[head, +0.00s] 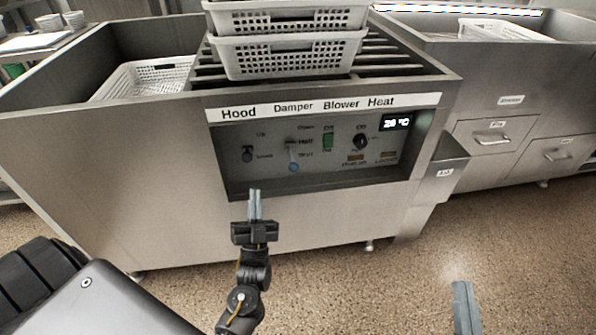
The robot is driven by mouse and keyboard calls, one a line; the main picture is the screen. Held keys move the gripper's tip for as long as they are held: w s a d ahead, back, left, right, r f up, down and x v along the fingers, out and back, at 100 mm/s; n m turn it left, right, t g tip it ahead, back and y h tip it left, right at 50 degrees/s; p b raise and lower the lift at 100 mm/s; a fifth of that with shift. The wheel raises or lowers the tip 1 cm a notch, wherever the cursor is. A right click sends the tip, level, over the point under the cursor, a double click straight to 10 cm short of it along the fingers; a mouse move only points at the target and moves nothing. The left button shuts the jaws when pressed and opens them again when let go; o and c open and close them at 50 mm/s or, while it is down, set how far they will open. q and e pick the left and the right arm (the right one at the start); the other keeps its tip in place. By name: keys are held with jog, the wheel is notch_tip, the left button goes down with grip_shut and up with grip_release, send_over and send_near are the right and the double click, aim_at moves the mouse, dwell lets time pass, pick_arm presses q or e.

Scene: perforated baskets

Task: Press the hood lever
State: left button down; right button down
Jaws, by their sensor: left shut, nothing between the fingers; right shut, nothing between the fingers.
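The hood lever (247,154) is a small dark switch on the left of the recessed control panel (340,185), under the printed word "Hood". My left gripper (255,191) is shut and empty. It points up at the panel, its tips just below and slightly right of the hood lever in the picture, apart from it as far as I can see. My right gripper (463,287) shows only as shut fingertips at the bottom right edge, over the floor, well away from the panel.
A blue-knobbed damper lever (293,166), a green blower switch (328,140) and a black heat knob (361,141) sit right of the hood lever. White perforated baskets (290,55) stand stacked on the slatted top. The panel's frame juts around the controls.

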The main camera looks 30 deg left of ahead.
aim_at(247, 154)
pick_arm(q)
jog(key=shift+s+r, duration=0.2)
jog(key=shift+r, duration=0.1)
pick_arm(e)
jog(key=shift+s+d+r, duration=0.1)
jog(key=shift+s+r, duration=0.15)
jog(key=shift+r, duration=0.2)
